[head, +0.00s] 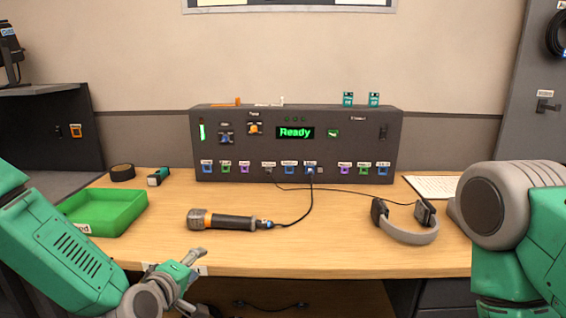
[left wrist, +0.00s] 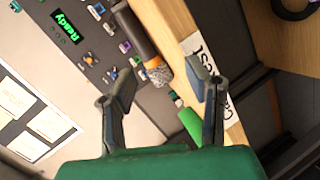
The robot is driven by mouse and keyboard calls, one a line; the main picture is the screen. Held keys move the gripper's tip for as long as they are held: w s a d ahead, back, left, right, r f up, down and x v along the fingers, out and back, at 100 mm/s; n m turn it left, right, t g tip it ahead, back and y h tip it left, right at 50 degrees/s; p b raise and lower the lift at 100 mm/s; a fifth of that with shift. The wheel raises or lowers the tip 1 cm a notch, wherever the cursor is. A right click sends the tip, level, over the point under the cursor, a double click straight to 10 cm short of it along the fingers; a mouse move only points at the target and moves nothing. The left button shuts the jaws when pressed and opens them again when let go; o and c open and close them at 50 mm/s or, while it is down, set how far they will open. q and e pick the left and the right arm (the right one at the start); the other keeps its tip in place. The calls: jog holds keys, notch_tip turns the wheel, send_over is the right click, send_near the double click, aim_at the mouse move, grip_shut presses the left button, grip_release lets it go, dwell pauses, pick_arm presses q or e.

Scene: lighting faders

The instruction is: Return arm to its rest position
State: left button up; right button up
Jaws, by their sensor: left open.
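My left gripper (head: 190,268) is at the table's front edge, in front of the microphone and right of the green tray. In the left wrist view its two fingers (left wrist: 163,92) are spread apart, with nothing held between them. The lighting console (head: 292,148) stands at the back of the table, its display reading "Ready"; the display (left wrist: 67,27) also shows in the left wrist view. My right arm enters the head view at the right, but its gripper is not visible.
A microphone (head: 222,221) lies on the table with its cable running to the console. The wooden tabletop (head: 330,245) is clear between microphone and headphones.

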pick_arm(q)
jog(key=s+f+m+g, duration=0.7)
jog(key=s+f, duration=0.9)
jog(key=s, duration=0.2)
jog(key=s+a+f+m+g+y, duration=0.1)
jog(key=s+a+f+m+g, duration=0.1)
jog(key=s, duration=0.4)
jog(key=s+a+f+m+g, duration=0.2)
jog(key=s+a, duration=0.1)
jog(key=s, duration=0.4)
jog(key=s+a+f+m+g+y, duration=0.1)
jog(key=s+a+g, duration=0.1)
jog(key=s, duration=0.5)
jog(key=shift+s+a+f+m+y, duration=0.15)
jog(key=shift+a+f+m+y, duration=0.2)
jog(key=shift+a, duration=0.45)
